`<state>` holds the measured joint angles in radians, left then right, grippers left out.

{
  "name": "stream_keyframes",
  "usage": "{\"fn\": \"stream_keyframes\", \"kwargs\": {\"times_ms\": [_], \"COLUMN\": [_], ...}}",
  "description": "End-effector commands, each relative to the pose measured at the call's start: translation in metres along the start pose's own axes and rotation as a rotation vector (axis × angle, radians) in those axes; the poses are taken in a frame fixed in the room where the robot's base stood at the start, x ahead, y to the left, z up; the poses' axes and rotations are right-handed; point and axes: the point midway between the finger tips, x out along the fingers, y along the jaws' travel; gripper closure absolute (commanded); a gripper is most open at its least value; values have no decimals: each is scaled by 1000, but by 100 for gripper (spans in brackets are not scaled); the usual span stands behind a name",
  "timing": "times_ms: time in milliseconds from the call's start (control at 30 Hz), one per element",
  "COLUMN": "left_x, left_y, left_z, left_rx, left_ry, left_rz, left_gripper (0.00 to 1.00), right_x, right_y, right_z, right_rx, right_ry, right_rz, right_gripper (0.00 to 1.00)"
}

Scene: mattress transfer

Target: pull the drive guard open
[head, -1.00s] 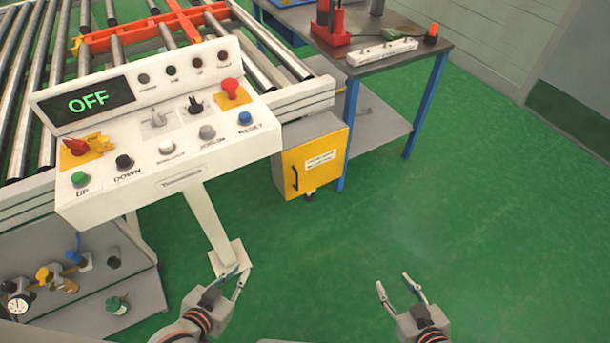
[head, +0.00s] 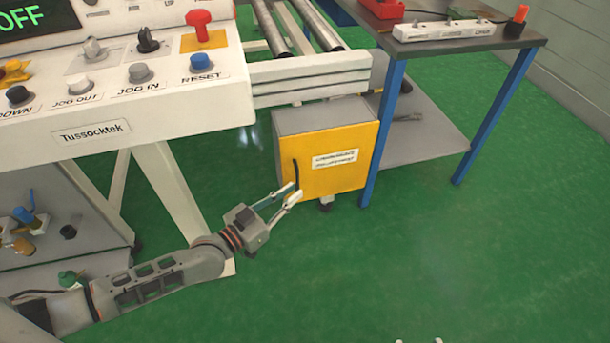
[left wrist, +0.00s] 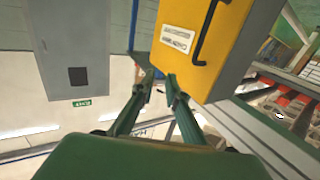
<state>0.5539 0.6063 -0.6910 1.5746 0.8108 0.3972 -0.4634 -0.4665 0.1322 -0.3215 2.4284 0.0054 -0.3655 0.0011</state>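The drive guard (head: 338,175) is a yellow panel with a white label on a grey box below the conveyor's end. It looks closed. Its black handle (head: 296,173) is a vertical bar at its left edge. My left gripper (head: 295,191) is open, with its fingertips close to the handle's lower end. In the left wrist view, the left gripper (left wrist: 160,76) has its fingers apart with nothing between them. The handle (left wrist: 207,30) lies beyond them, up and right, on the guard (left wrist: 198,50). Only the two separated fingertips of my right gripper (head: 419,341) show.
The white control panel (head: 92,132) stands at the left, above my left arm. A blue-legged table (head: 450,47) stands right of the guard, one leg close beside it. The green floor (head: 400,240) in front of the guard is clear.

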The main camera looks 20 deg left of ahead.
Motion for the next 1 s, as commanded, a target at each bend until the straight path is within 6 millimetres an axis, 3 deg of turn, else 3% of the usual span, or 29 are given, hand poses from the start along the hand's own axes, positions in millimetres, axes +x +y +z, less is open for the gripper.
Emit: {"fn": "stream_keyframes", "kwargs": {"times_ms": [33,167,367,800,1000], "left_x": [-3,5,15,72,87], "left_y": [-12,-42,-60,-64,-66], "left_z": [37,50,48,49,47], "left_rx": [-11,-11,-6,-8,-5], "left_ry": [-26,-15,1,1,2], "left_rz": [-15,-50,-73,-73,-73], "left_gripper": [86,86,86,86,86], "right_x": [2,3,4,7,7], "right_y": [-3,-5,-6,-26,-32], "right_z": [23,26,23,29,29], "right_rx": [22,39,52,190,238], "right_ry": [-35,-37,-27,-14,-8], "right_rz": [-7,-11,-13,-40,-50], "right_gripper": [60,60,60,60,60]}}
